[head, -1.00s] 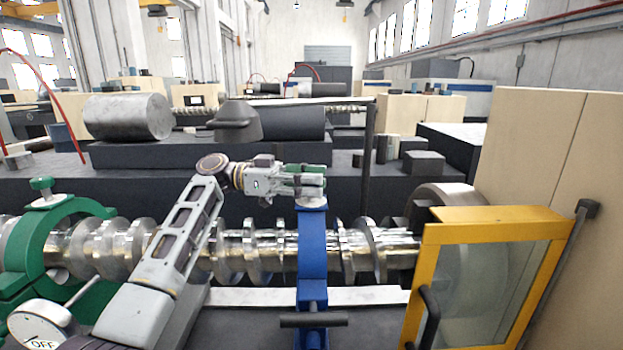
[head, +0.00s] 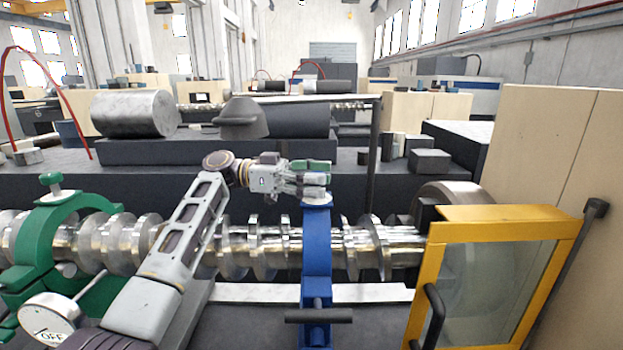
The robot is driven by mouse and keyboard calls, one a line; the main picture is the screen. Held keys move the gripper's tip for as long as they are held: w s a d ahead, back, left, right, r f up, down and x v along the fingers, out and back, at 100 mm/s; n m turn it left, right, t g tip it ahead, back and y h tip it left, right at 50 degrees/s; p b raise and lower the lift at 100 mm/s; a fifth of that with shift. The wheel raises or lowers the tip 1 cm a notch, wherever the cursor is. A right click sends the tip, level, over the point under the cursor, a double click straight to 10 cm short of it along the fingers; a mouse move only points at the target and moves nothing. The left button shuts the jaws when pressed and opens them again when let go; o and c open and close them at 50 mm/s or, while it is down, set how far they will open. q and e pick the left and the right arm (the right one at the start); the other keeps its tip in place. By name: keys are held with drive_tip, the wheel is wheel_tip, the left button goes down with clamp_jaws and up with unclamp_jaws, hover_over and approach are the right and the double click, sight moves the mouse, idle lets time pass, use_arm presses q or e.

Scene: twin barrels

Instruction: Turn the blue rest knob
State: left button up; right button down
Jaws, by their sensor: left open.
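The blue rest (head: 317,245) stands upright around the shiny screw shaft (head: 265,245) in the middle of the head view. A dark crossbar handle shows low on its front. My left gripper (head: 318,180) is open, its fingers pointing right, at the top of the blue rest. The fingers hide the place where the rest's knob would be, so I cannot tell whether they touch it. Green parts show at the fingers. My right gripper is not in view.
A green rest (head: 22,240) with a green top knob (head: 50,181) holds the shaft at left. A yellow-framed door (head: 430,290) stands at right. A dark machine bed with metal blocks lies behind. A dark post (head: 373,155) rises just behind the rest.

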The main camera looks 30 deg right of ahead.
use_arm(q)
drive_tip(key=v, duration=1.2)
idle(0.4)
idle(0.5)
